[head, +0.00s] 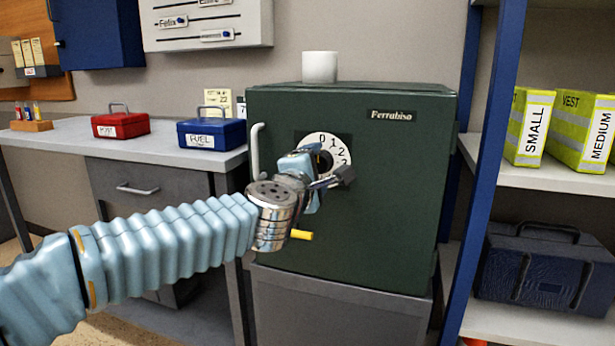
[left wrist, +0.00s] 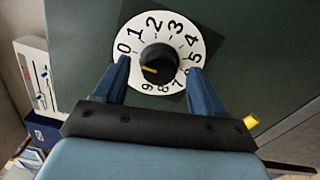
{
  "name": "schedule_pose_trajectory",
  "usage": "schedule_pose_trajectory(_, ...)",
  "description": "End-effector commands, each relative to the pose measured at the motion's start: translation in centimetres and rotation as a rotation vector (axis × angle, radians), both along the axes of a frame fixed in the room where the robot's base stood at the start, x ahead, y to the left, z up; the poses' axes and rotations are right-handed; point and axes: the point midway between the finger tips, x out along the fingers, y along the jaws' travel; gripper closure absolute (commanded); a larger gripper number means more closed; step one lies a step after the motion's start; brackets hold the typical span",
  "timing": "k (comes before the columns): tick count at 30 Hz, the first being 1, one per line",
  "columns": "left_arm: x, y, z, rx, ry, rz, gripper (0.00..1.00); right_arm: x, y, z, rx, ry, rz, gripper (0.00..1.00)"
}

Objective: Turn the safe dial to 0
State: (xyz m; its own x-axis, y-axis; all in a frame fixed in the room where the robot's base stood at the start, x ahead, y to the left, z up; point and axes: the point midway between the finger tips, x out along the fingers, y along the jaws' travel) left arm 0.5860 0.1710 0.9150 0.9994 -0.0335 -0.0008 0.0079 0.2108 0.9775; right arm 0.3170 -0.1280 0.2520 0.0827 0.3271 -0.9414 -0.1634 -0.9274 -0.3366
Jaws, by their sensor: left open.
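The dark green safe (head: 400,220) stands on a grey stand, with its dial (head: 337,143) on the front. In the left wrist view the dial (left wrist: 102,43) is a white ring of numbers around a black knob (left wrist: 160,58). The knob's yellow mark points left and slightly down, between the 0 and the 9; the 0 is at the ring's upper left. My left gripper (head: 328,168) is open in front of the dial. In the left wrist view its fingers (left wrist: 160,75) are on either side of the knob, apart from it. My right gripper is out of view.
A pale bar handle (head: 256,150) is left of the dial. A white cup (head: 319,67) stands on the safe. A blue shelf post (head: 491,170) rises at the right. A desk (head: 70,140) with a red box (head: 121,124) and a blue box (head: 211,133) is at the left.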

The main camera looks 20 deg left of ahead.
Motion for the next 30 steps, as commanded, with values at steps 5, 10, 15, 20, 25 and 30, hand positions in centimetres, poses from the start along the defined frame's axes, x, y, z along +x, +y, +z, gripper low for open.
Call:
schedule_pose_trajectory(5,-3.5,0.1,0.2,0.001,-0.003,-0.001,0.3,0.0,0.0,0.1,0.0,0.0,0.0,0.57)
schedule_pose_trajectory(10,-7.8,0.3,0.2,0.001,-0.003,0.001,0.3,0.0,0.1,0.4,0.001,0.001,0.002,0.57)
schedule_pose_trajectory(15,-11.2,0.4,0.1,0.0,-0.001,0.001,0.3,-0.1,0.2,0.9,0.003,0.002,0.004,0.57)
schedule_pose_trajectory(20,-12.8,0.4,0.0,0.0,0.0,0.0,0.3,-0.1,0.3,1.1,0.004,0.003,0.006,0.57)
schedule_pose_trajectory(25,-13.2,0.4,-0.1,0.0,0.001,0.0,0.3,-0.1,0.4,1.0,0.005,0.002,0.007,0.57)
schedule_pose_trajectory(30,-13.2,0.4,-0.1,0.0,0.001,0.0,0.3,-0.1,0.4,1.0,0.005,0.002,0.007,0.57)
